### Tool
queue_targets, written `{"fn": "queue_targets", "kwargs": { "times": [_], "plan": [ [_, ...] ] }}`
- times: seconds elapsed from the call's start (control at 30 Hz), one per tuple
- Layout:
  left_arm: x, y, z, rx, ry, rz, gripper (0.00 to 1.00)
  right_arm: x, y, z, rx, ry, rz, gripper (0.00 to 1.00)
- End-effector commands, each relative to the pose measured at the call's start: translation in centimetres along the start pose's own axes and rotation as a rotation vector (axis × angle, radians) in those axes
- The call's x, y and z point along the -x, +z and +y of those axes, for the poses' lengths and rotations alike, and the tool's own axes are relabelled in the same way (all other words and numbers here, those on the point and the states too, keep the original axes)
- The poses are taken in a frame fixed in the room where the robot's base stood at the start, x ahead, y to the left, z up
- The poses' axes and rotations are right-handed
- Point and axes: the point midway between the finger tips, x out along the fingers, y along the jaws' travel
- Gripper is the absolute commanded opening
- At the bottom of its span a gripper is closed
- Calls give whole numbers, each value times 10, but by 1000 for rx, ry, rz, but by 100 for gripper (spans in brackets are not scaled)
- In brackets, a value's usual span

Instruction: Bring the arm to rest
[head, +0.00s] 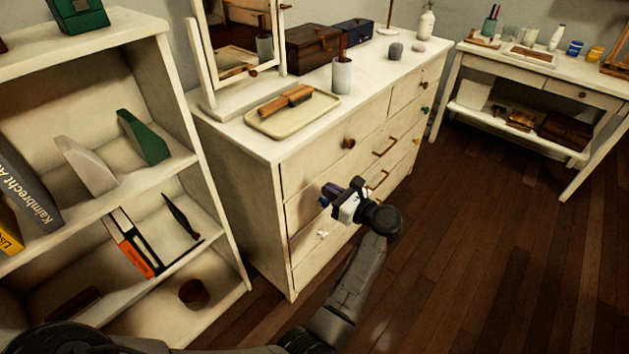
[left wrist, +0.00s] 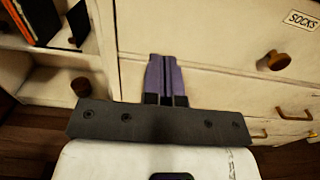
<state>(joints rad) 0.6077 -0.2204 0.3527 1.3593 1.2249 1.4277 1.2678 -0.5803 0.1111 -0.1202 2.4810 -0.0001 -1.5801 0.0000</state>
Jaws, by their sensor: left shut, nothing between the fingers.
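My left gripper (head: 328,194) is in front of the white dresser (head: 240,165) in the head view, near the front of its drawers. In the left wrist view my left gripper's purple fingers (left wrist: 165,78) are together, with nothing between them. They point toward the dresser's pale front and side edge. I cannot tell whether the fingertips touch the dresser. My left arm reaches up from the bottom of the head view. My right gripper is not in either view.
A white shelf unit (head: 185,110) with books stands at the left. A tray (head: 290,115) with a brush, a mirror and a cup (head: 342,76) are on the dresser. A white side table (head: 510,62) stands at the back right. The dark wooden floor (head: 490,240) is clear at the right.

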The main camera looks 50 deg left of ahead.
Motion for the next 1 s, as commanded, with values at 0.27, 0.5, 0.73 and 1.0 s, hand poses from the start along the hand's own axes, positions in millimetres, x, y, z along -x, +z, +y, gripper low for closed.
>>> {"fn": "queue_targets", "kwargs": {
  "times": [0.27, 0.5, 0.73, 1.0],
  "plan": [
    [41, 0, 0, -1, -2, 0, 0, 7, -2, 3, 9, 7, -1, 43],
    [54, 0, 0, 0, -1, 0, 0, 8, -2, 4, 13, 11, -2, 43],
    [56, 0, 0, -24, 0, 0, 0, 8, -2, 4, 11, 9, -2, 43],
    [64, 16, -49, -317, -289, -148, 0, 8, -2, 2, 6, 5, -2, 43]
  ]
}}
